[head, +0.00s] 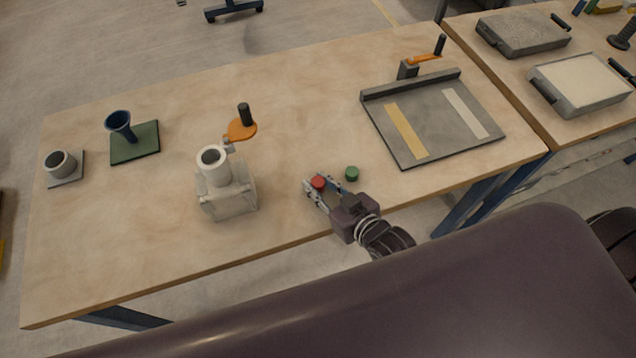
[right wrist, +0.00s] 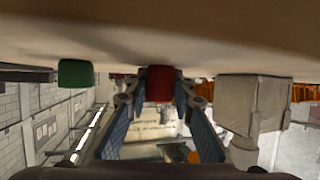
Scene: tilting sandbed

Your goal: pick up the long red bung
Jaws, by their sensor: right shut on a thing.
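The red bung (head: 318,182) is at the front middle of the table, between the fingers of my right gripper (head: 322,187). In the right wrist view the red bung (right wrist: 159,83) sits between the two fingertips of the right gripper (right wrist: 158,92), which are shut on it. That view appears upside down, with the table top along its upper edge. I cannot tell whether the bung is touching the table or just clear of it. My left gripper is not in view.
A green bung (head: 352,173) stands just right of the gripper; it also shows in the right wrist view (right wrist: 75,73). A pale block-shaped device (head: 228,196) with an orange crank stands to the left. A grey tilting tray (head: 430,125) lies at the right. The table's front edge is close.

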